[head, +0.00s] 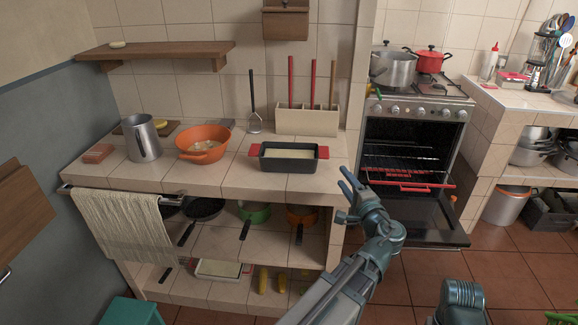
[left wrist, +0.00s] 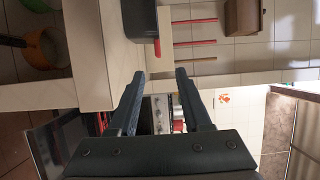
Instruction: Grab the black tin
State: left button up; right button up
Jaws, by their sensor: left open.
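The black tin (head: 287,165) is a rectangular pan with red grips at both ends and pale contents. It sits on the tiled counter near its front edge. In the left wrist view only part of the tin (left wrist: 141,18) shows at the top, with one red grip. My left gripper (head: 346,184) is open and empty, to the right of the tin and apart from it, past the counter's right end. Its two fingers (left wrist: 160,74) also show spread in the left wrist view.
A utensil holder (head: 306,122) with red-handled tools stands behind the tin. An orange bowl (head: 203,150) and a metal pitcher (head: 143,140) stand to the left. The oven (head: 410,145) is open at the right, its door (head: 425,215) lowered. Pans sit on the shelf below.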

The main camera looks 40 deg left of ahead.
pick_arm(q)
send_near(325, 155)
jog(key=x, duration=0.4)
jog(key=shift+w+a, duration=0.15)
jog(key=shift+w, duration=0.15)
jog(key=shift+f+x, duration=0.15)
jog(key=shift+x, duration=1.25)
jog(key=shift+f+x, duration=0.15)
jog(key=shift+x, duration=1.25)
jog(key=shift+s, duration=0.1)
grip_shut()
